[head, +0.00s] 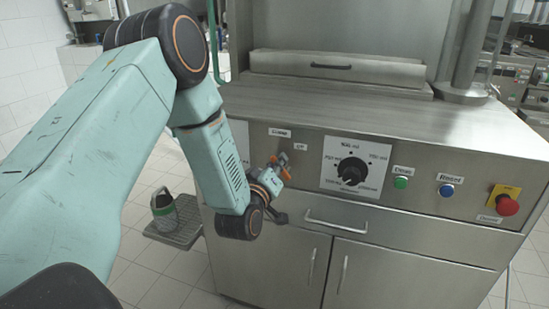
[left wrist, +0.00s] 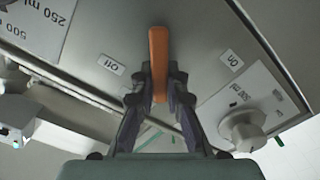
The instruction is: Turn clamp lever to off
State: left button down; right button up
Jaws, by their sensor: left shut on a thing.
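The clamp lever is an orange bar (left wrist: 158,50). It stands upright in the left wrist view, between the "off" label (left wrist: 111,64) on the left and the "on" label (left wrist: 231,59) on the right. My left gripper (left wrist: 159,88) is shut on the lever, with one finger on each side of it. In the head view my left gripper (head: 279,168) is at the front panel, below the "Clamp" label (head: 280,132). The "off" label (head: 300,146) is right of it there. The arm and gripper hide most of the lever in that view. My right gripper is not in view.
A black volume dial (head: 352,170) is right of the gripper. Farther right are a green button (head: 400,182), a blue button (head: 446,190) and a red emergency stop (head: 507,205). A drawer handle (head: 336,225) lies below. A container (head: 163,212) stands on a low pedal-like plate.

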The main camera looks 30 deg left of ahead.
pick_arm(q)
jog(key=m+p, duration=0.1)
jog(key=d+m+p, duration=0.1)
jog(key=m, duration=0.2)
jog(key=shift+w+d+r+m+p, duration=0.15)
jog(key=shift+r+m+p, duration=0.15)
jog(key=shift+r+p, duration=0.1)
jog(key=shift+w+d+m+p, duration=0.1)
jog(key=shift+d+m+p, duration=0.25)
jog(key=shift+m, duration=0.4)
jog(key=shift+w+d+m+p, duration=0.1)
jog(key=shift+m+p, duration=0.35)
jog(key=shift+m, duration=0.3)
jog(key=c, duration=1.3)
grip_release()
jog(key=shift+c, duration=0.2)
jog(key=shift+s, duration=0.1)
jog(key=v, duration=1.2)
